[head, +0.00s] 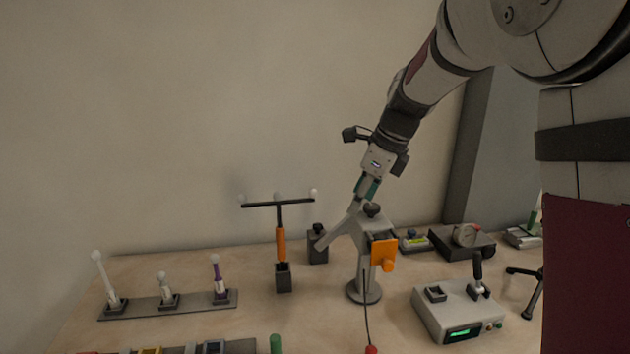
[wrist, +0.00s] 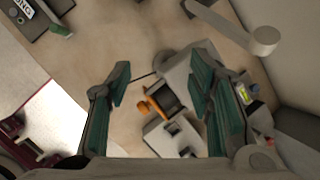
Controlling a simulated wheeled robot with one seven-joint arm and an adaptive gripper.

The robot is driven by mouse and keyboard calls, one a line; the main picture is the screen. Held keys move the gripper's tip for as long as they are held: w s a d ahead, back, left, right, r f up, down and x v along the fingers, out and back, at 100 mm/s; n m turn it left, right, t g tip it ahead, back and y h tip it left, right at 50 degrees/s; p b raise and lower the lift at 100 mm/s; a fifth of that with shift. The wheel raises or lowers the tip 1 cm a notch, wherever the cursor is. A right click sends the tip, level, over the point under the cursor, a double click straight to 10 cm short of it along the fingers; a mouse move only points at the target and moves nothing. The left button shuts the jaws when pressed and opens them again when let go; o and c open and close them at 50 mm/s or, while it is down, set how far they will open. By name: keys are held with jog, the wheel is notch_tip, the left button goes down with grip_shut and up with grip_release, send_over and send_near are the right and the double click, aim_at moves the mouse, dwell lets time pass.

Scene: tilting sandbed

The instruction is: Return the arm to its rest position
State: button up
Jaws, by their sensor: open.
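My arm reaches from the upper right in the head view, bent down toward the bench. My gripper (head: 366,188) is just above the top of a grey stand (head: 365,264) with a round base, a slanted tube and an orange part on its front. In the wrist view, my gripper (wrist: 162,90) has its two green-padded fingers spread wide apart with nothing held between them. The grey stand (wrist: 190,68) shows beyond and between the fingers. Whether the fingers touch the stand is hard to tell in the head view.
A rack (head: 170,304) with several white-tipped tools stands at the left of the bench. An orange-handled T-shaped tool (head: 281,245) stands upright in a dark block. A grey device (head: 460,312) with a green display is at right. The air above the left side is clear.

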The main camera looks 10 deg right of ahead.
jog(key=s+a+r+n+h+p, duration=0.1)
jog(key=s+n+h, duration=0.1)
jog(key=s+n, duration=2.3)
jog(key=s, duration=0.9)
jog(key=shift+s+a, duration=0.4)
